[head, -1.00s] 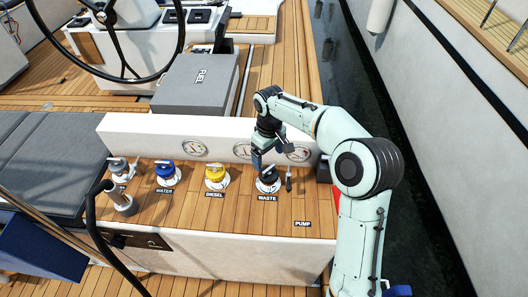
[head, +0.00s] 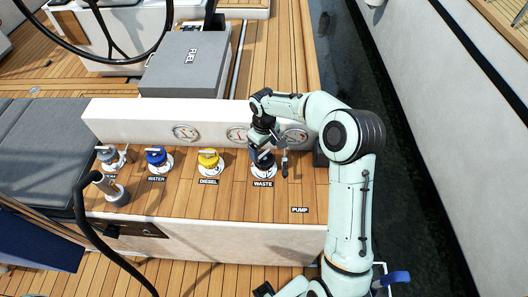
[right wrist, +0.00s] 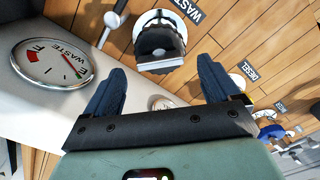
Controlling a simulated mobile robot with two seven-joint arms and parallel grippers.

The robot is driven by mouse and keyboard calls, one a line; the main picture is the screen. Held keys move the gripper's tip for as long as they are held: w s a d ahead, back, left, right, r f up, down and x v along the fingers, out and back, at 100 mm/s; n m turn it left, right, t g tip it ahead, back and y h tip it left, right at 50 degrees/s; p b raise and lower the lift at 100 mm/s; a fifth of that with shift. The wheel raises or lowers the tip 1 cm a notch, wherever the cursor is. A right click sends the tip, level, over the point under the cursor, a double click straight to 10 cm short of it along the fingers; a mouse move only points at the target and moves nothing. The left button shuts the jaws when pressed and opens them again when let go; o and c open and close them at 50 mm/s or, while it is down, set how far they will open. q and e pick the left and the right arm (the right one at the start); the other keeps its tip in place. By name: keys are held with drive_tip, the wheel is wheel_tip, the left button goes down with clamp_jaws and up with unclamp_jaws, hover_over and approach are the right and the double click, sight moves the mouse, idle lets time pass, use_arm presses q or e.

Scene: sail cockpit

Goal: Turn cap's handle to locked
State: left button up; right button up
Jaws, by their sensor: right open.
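The black WASTE cap (head: 262,171) sits on a white ring on the teak deck panel, partly hidden by my right gripper (head: 263,152). In the right wrist view the dark cap (right wrist: 160,45) stands ahead of and between the two blue fingers of my right gripper (right wrist: 162,68). The fingers are wide apart with clear gaps at both sides, and I see no contact. Which way the cap's handle points is hard to tell. The blue WATER cap (head: 157,157) and yellow DIESEL cap (head: 208,160) stand to the left. My left gripper is out of view.
A white ledge with gauges (head: 186,132) rises close behind. A winch-like metal fitting (head: 116,193) stands at left. The front deck panel (head: 200,205) is clear.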

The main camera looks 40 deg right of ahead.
sight(264, 156)
drive_tip(key=shift+f, duration=1.4)
drive_tip(key=c, duration=1.1)
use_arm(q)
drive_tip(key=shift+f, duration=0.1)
use_arm(e)
drive_tip(key=shift+o, duration=0.2)
